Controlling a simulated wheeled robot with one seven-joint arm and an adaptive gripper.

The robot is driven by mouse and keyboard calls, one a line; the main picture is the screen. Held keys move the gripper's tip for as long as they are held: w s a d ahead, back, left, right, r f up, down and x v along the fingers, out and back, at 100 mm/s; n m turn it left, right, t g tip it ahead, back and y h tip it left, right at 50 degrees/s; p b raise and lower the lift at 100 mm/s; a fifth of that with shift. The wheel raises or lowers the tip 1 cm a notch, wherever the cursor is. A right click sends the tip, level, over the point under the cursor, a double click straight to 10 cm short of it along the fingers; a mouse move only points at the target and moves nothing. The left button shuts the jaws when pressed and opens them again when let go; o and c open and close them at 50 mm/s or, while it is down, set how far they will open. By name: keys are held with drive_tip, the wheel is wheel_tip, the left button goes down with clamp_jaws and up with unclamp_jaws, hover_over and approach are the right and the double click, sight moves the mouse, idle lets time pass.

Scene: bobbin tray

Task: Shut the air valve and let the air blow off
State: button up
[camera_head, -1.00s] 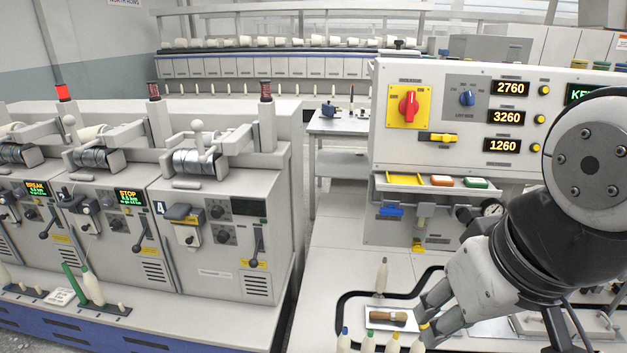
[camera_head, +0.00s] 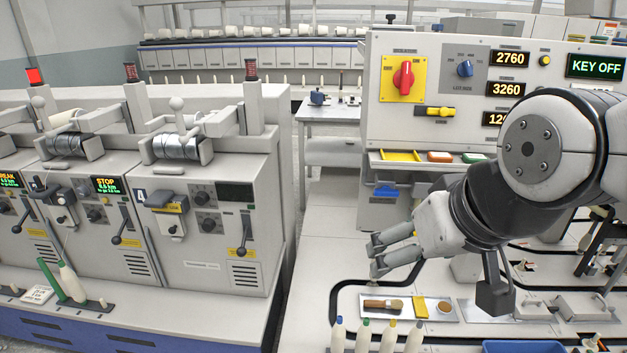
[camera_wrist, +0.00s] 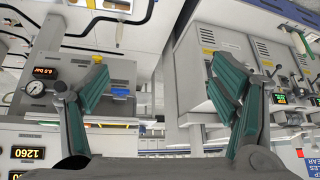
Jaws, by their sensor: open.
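A grey box below the white control panel carries a blue lever (camera_head: 385,191), which looks level; whether this is the air valve I cannot tell. In the wrist view, a small display (camera_wrist: 47,73) appears to read 6.0 bar, upside down, beside a round gauge (camera_wrist: 119,92). A small yellow part (camera_wrist: 97,59) shows behind one finger. My gripper (camera_head: 377,256) is open and empty, its fingers pointing left, in front of and below the box in the picture. Its spread fingers also show in the wrist view (camera_wrist: 160,80). My arm hides the gauge in the head view.
The panel has a red rotary switch (camera_head: 403,77), a yellow lever switch (camera_head: 434,112) and a KEY OFF display (camera_head: 597,66). A tray with a brush (camera_head: 384,304) lies below my gripper. Several bobbins (camera_head: 363,336) stand in front. Winding machines (camera_head: 212,240) stand left.

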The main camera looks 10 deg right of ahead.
drive_tip(key=w+d+f+m+t+h+b, duration=0.1)
drive_tip(key=w+d+f+t+b, duration=0.15)
drive_tip(key=w+f+b, duration=0.5)
drive_tip(key=w+d+f+t+b, duration=0.2)
drive_tip(key=w+t+b, duration=0.15)
drive_tip(key=w, duration=0.65)
drive_tip(key=m+t+h+b, duration=0.2)
drive_tip(key=t+h+b, duration=0.25)
drive_tip(key=b, duration=0.45)
approach(387, 195)
drive_tip(key=b+x, duration=0.1)
drive_tip(key=x, duration=0.8)
drive_tip(key=shift+w, duration=0.2)
drive_tip(key=c, duration=1.2)
